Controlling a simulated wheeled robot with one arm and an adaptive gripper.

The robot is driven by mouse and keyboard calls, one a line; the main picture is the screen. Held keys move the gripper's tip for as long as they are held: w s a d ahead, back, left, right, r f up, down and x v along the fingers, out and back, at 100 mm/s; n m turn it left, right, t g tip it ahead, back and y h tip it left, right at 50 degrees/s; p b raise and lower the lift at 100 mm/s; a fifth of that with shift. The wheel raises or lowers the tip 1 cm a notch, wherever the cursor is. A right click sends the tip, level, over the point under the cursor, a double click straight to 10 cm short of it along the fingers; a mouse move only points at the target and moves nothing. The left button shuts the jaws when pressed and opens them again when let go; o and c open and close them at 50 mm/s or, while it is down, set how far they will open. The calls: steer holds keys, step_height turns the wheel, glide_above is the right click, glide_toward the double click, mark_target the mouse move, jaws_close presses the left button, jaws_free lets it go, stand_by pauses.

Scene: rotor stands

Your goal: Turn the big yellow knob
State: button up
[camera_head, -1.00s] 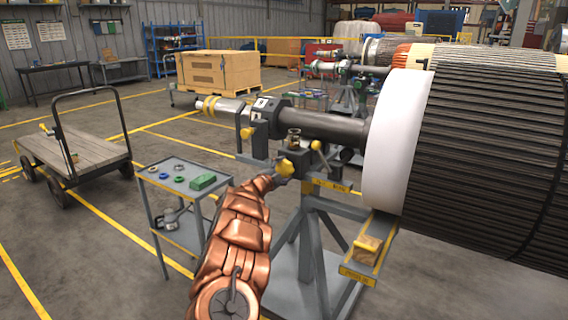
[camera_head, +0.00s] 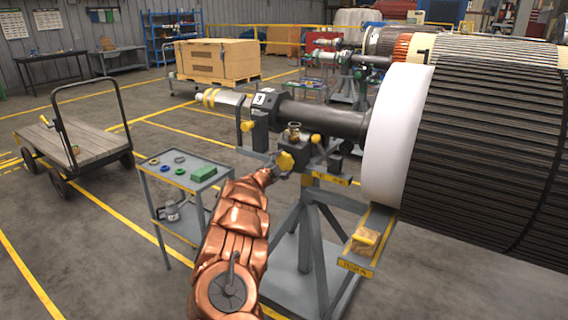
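The big yellow knob (camera_head: 286,161) is on the near side of the dark block of the rotor stand (camera_head: 309,200), below the rotor shaft. My copper-coloured arm reaches up from the bottom of the picture. My gripper (camera_head: 277,170) is at the knob's lower left, at or against it. The fingers are small and partly hidden by the wrist, so I cannot tell whether they are open or shut on the knob. Smaller yellow knobs are at the left (camera_head: 247,126) and the right (camera_head: 316,138) of the stand's head.
The large ribbed rotor (camera_head: 490,150) with its white end ring fills the right side. A grey tool cart (camera_head: 190,185) with a green box stands left of my arm. A flat wooden trolley (camera_head: 85,145) is farther left. Open floor lies at the lower left.

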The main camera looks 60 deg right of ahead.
steer(key=o, duration=0.3)
steer(key=shift+o, duration=0.2)
steer(key=shift+a+r, duration=0.1)
steer(key=a, duration=1.1)
steer(key=shift+s+a, duration=0.25)
steer(key=shift+a, duration=0.15)
stand_by(0.3)
